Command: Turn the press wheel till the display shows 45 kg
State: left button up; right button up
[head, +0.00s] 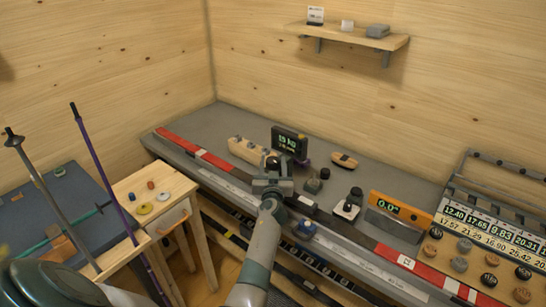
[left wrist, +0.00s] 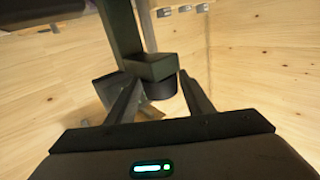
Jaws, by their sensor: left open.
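The display (head: 290,142) is a dark box with green characters at the back of the grey bench. The upper line looks like a two-digit number with kg, too small to read surely. My left gripper (head: 272,170) is just in front of it, over the bench. Its jaws are open, and in the left wrist view the fingers (left wrist: 160,88) stand either side of a dark block with a round knob (left wrist: 158,86). This may be part of the press wheel; I cannot tell whether the fingers touch it. The wheel's rim is not clearly visible. My right gripper is out of view.
A wooden block (head: 250,151) lies left of the display. Dark knobs (head: 313,185) and a white-based item (head: 347,208) stand to the right. An orange gauge (head: 400,209) and a rack of number plates (head: 490,220) are further right. Ski poles (head: 105,170) rise at left.

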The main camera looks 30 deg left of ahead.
pick_arm(q)
jog(key=shift+b+x, duration=0.3)
jog(key=shift+x, duration=1.7)
jog(key=c, duration=0.8)
jog(key=shift+o, duration=0.2)
